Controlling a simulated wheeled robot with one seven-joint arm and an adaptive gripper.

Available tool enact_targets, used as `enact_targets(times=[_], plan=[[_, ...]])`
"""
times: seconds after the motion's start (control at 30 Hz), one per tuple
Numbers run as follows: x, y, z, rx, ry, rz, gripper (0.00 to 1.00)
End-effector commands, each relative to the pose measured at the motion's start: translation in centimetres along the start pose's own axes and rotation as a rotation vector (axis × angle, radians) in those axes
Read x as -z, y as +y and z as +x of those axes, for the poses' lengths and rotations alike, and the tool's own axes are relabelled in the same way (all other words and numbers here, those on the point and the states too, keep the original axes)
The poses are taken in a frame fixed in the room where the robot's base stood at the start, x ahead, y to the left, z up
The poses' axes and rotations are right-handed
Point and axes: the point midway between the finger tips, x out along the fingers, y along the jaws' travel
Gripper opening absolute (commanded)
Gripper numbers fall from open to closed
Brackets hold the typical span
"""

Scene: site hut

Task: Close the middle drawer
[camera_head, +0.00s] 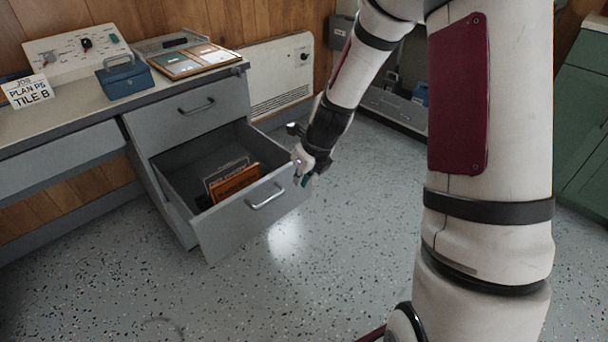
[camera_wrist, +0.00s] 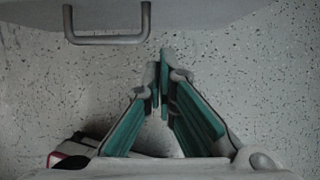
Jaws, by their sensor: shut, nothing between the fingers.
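The middle drawer (camera_head: 225,220) of the grey desk is pulled well out. Its front has a metal bar handle (camera_head: 266,197), and inside stand an orange item (camera_head: 234,180) and a grey item. My gripper (camera_head: 303,180) is at the right end of the drawer front, near its top corner. In the wrist view my gripper (camera_wrist: 163,85) has its green-padded fingertips together with nothing between them. The drawer handle (camera_wrist: 108,38) shows ahead and to the left of the fingertips there. I cannot tell whether the fingers touch the drawer front.
The upper drawer (camera_head: 190,110) is shut. A blue box (camera_head: 126,80), a sign (camera_head: 28,91) and a framed board (camera_head: 195,60) are on the desktop. A white heater (camera_head: 280,75) is on the wall behind. The speckled floor (camera_head: 330,260) before the drawer is clear.

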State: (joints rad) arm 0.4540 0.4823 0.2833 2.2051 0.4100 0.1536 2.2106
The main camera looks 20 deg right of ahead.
Motion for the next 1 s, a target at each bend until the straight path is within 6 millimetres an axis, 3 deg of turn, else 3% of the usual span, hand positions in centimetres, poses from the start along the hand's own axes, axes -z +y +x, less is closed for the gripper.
enact_targets(times=[0.03, 0.17, 0.43, 1.0], plan=[[0.1, 0.1, 1.4, -0.002, 0.001, -0.002, 0.0], [0.1, 0.1, 3.9, -0.002, 0.001, -0.001, 0.0], [-3.2, 0.0, 4.6, 0.0, -0.002, -0.004, 0.0], [-3.9, 0.0, 4.7, 0.0, 0.0, -0.002, 0.0]])
